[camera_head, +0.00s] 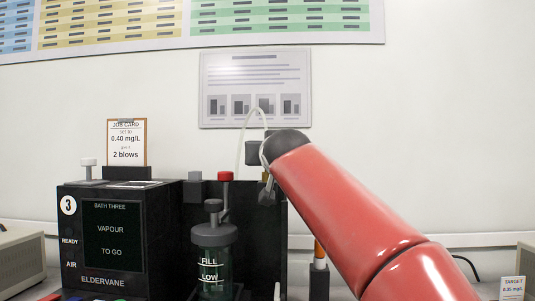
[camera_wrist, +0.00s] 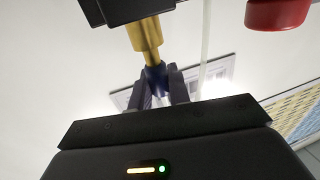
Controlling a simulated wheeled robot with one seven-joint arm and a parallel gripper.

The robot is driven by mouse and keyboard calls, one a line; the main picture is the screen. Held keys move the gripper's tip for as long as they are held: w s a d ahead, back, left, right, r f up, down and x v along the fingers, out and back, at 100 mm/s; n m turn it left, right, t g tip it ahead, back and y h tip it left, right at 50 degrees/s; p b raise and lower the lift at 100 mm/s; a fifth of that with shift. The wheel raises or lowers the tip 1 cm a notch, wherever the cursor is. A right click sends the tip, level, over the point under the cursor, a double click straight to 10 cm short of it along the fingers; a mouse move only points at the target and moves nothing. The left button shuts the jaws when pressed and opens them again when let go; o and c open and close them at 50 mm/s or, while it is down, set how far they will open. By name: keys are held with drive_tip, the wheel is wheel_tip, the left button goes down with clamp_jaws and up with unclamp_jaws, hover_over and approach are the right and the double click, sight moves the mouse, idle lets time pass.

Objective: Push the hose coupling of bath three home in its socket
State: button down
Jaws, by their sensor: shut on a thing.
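Bath three (camera_head: 115,240) is a black unit at left, its screen reading "BATH THREE, VAPOUR TO GO". My gripper (camera_head: 267,192) is beside the unit's right end, partly behind my red arm. In the wrist view my gripper (camera_wrist: 163,92) is shut on a dark blue piece, which I take as the hose coupling (camera_wrist: 156,77). A brass cylinder (camera_wrist: 145,35) is in line with it and meets a black block (camera_wrist: 120,8). I cannot tell how far the coupling sits in its socket. A pale hose (camera_head: 240,140) loops above the unit.
A red knob (camera_head: 225,176) stands left of my gripper; it also shows in the wrist view (camera_wrist: 277,14). A lidded bottle (camera_head: 213,262) marked FILL and LOW stands in front. A job card (camera_head: 127,143) stands on the unit. A tester (camera_head: 20,262) is at far left.

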drive_tip(key=shift+f+b, duration=0.8)
drive_tip(key=shift+f, duration=0.1)
drive_tip(key=c, duration=1.2)
unclamp_jaws()
drive_tip(key=shift+c, duration=0.2)
drive_tip(key=s+d+b, duration=0.1)
drive_tip(key=s, duration=0.6)
drive_tip(key=shift+s+d+b, duration=0.25)
drive_tip(key=shift+s+b, duration=0.05)
drive_tip(key=shift+s, duration=0.05)
